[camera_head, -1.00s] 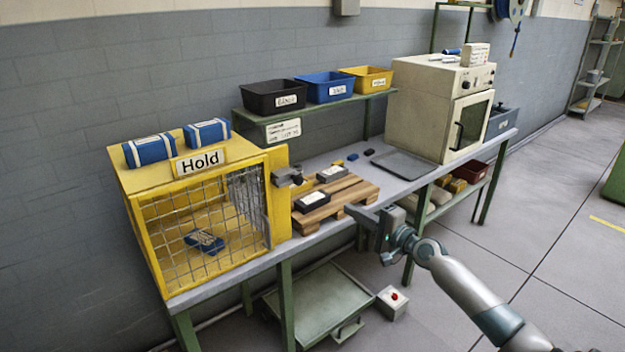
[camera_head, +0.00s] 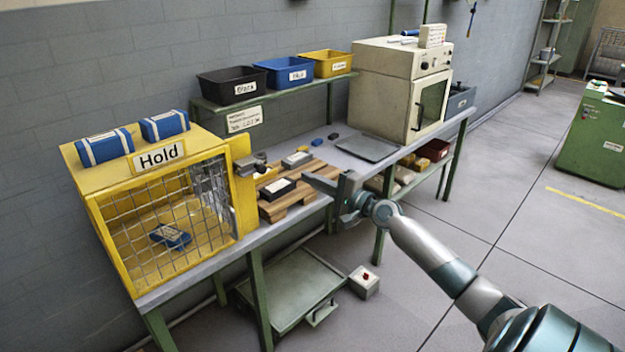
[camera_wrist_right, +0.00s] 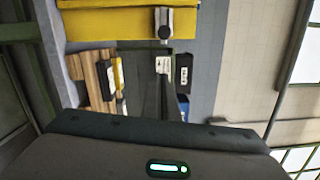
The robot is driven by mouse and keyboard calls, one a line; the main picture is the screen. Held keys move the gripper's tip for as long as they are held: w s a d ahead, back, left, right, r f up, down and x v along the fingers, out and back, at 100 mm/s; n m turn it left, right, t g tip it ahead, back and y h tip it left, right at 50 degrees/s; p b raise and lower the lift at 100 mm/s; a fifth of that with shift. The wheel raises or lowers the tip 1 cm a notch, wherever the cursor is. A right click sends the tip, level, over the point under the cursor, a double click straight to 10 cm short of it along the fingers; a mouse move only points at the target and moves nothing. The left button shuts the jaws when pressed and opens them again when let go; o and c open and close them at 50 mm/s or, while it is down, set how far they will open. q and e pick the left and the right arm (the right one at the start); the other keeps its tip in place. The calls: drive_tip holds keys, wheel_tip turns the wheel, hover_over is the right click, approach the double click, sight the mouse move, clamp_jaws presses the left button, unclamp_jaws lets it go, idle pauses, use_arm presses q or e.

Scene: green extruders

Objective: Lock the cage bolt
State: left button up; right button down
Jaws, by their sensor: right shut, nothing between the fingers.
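The yellow cage (camera_head: 247,205) with a "Hold" sign stands at the left end of the bench, its wire mesh door (camera_head: 160,230) facing front. The grey bolt (camera_head: 252,163) with a dark knob sits on the yellow panel at the cage's right side. It also shows at the top of the right wrist view (camera_wrist_right: 164,24); whether it is locked I cannot tell. My right gripper (camera_head: 312,182) is shut and empty, to the right of the bolt and apart from it, near the pallet's right end. My left gripper is not in view.
A wooden pallet (camera_head: 290,207) with dark blocks lies right of the cage. Black, blue and yellow bins (camera_head: 330,64) stand on a shelf behind. A cream oven (camera_head: 385,92) stands farther right. Blue packs (camera_head: 165,125) lie on the cage. Open floor lies in front.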

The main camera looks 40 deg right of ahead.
sight(260, 172)
use_arm(q)
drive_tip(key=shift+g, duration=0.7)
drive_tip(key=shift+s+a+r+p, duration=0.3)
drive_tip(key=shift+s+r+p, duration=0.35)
drive_tip(key=shift+p, duration=0.15)
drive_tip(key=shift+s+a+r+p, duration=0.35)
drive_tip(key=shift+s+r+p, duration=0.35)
drive_tip(key=shift+p, duration=0.15)
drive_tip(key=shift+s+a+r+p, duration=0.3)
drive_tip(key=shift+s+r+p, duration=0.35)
drive_tip(key=shift+p, duration=0.15)
use_arm(e)
drive_tip(key=w+a, duration=0.5)
drive_tip(key=w, duration=0.3)
drive_tip(key=shift+a+r, duration=0.2)
drive_tip(key=shift+r, duration=0.25)
